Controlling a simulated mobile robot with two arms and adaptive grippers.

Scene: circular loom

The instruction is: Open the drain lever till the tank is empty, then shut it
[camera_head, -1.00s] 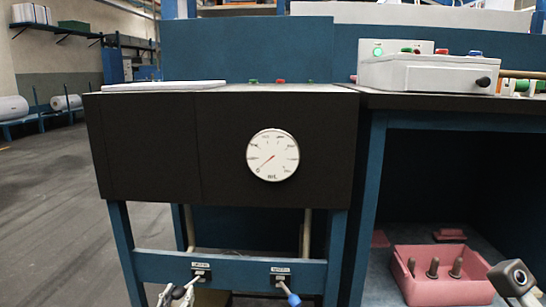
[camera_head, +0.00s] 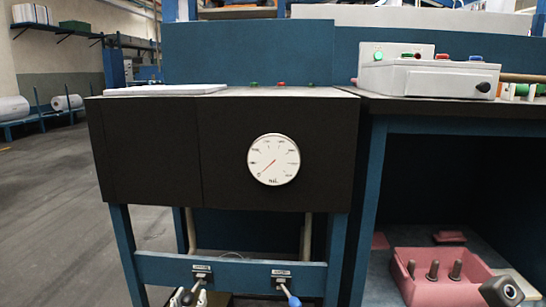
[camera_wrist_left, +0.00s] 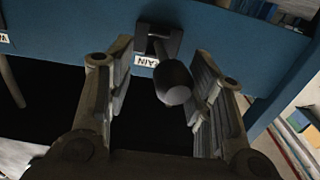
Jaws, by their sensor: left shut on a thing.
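In the head view, the black knob (camera_head: 186,298) and my left gripper (camera_head: 190,299) are low at the bottom edge, partly cut off. The round white gauge (camera_head: 274,159) on the dark panel has a red needle pointing to the lower left, near the low end of its scale.
A second lever with a blue knob (camera_head: 293,301) is right of the drain lever on the same blue rail (camera_head: 235,273). A pink bin (camera_head: 425,292) with several spindles stands on the lower shelf at right. A grey control box (camera_head: 425,77) sits on the worktop.

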